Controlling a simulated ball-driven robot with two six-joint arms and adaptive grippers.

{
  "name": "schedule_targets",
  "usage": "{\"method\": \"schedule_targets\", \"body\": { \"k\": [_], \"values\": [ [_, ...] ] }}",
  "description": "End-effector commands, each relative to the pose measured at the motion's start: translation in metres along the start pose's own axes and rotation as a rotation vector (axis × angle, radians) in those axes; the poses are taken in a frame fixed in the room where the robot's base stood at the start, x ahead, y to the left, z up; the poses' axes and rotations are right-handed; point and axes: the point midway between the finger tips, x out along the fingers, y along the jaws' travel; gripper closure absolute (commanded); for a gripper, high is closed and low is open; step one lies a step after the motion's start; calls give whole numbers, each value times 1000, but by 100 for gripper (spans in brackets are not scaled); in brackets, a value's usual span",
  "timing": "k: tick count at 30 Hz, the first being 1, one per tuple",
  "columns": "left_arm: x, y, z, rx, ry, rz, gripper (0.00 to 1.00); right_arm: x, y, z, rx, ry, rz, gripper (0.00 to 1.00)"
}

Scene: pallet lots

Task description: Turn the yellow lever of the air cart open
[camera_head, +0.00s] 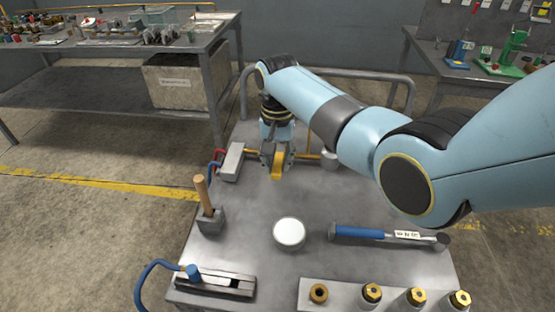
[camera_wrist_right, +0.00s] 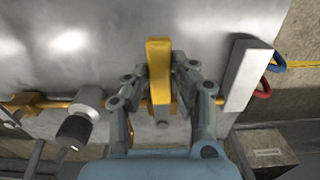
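The yellow lever (camera_head: 277,168) stands at the far end of the grey cart top (camera_head: 250,215), on a brass-coloured pipe. In the right wrist view the lever (camera_wrist_right: 159,62) points away from the gripper, along the pipe's cross direction. My right gripper (camera_head: 277,158) reaches down over it from the far side. In the wrist view its two fingers (camera_wrist_right: 160,75) lie on either side of the lever, close against it, and look shut on it. The lever's base is partly hidden by the fingers. My left gripper is not in view.
On the cart are a grey block (camera_head: 232,162) with hoses, a wooden-handled tool (camera_head: 202,192) in a holder, a white disc (camera_head: 289,232), a blue-handled tool (camera_head: 355,232) and a rack of brass fittings (camera_head: 335,296). A rail (camera_head: 350,74) borders the far end.

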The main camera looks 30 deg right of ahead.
Motion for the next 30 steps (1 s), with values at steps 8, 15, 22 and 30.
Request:
{"method": "schedule_targets", "body": {
  "k": [8, 15, 22, 30],
  "values": [
    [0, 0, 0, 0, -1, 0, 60, 0, 0, 0, 0, 0, 0, 100],
    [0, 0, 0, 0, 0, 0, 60, 0, 0, 0, 4, 0, 0, 100],
    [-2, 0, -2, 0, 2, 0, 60, -1, -6, 0, 62, -1, 0, 100],
    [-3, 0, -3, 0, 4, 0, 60, -1, -23, -4, 251, 0, 0, 100]
  ]
}}
